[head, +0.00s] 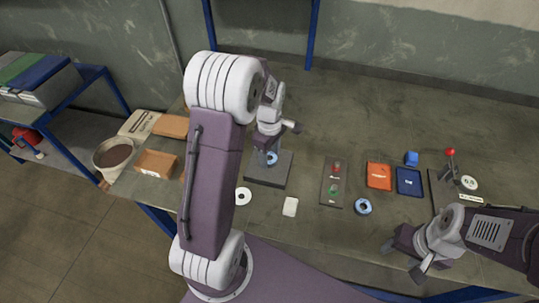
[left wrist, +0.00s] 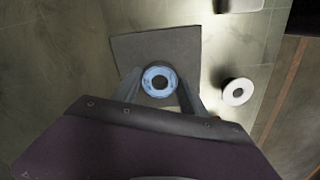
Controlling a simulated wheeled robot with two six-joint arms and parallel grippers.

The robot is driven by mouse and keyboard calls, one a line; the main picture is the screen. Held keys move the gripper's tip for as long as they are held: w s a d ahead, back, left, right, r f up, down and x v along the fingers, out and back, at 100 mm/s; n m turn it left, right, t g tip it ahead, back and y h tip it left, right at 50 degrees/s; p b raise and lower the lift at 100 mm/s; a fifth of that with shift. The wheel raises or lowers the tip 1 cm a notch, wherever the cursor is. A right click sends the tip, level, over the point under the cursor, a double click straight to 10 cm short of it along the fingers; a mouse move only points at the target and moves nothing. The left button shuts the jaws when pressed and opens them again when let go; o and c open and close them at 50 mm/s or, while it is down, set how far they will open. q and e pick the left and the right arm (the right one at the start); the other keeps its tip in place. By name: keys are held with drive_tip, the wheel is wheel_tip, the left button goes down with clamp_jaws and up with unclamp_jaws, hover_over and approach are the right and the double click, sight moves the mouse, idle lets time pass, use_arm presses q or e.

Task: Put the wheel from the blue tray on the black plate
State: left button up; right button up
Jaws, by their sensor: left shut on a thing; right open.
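My left gripper (head: 268,154) is shut on a blue wheel (head: 271,158) with a dark centre hole. In the left wrist view the wheel (left wrist: 148,77) sits between the fingertips (left wrist: 159,84), over the black plate (left wrist: 140,46). In the head view the black plate (head: 268,181) lies under this gripper; I cannot tell whether the wheel touches it. The blue tray (head: 408,182) is at the right of the table and looks empty. My right gripper (head: 403,262) is open and empty near the table's front edge.
A second blue wheel (head: 357,206) lies near the orange tray (head: 378,176).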

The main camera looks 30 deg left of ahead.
use_arm(q)
drive_tip(key=shift+a, duration=0.1)
use_arm(e)
drive_tip(key=shift+a, duration=0.1)
use_arm(q)
drive_tip(key=shift+f, duration=0.2)
drive_tip(key=shift+f, duration=0.25)
use_arm(e)
drive_tip(key=shift+f, duration=0.15)
use_arm(q)
drive_tip(key=shift+f+b, duration=0.25)
drive_tip(key=shift+b, duration=0.1)
use_arm(e)
drive_tip(key=shift+f, duration=0.1)
use_arm(q)
drive_tip(key=o, duration=1.5)
drive_tip(key=shift+r, duration=0.1)
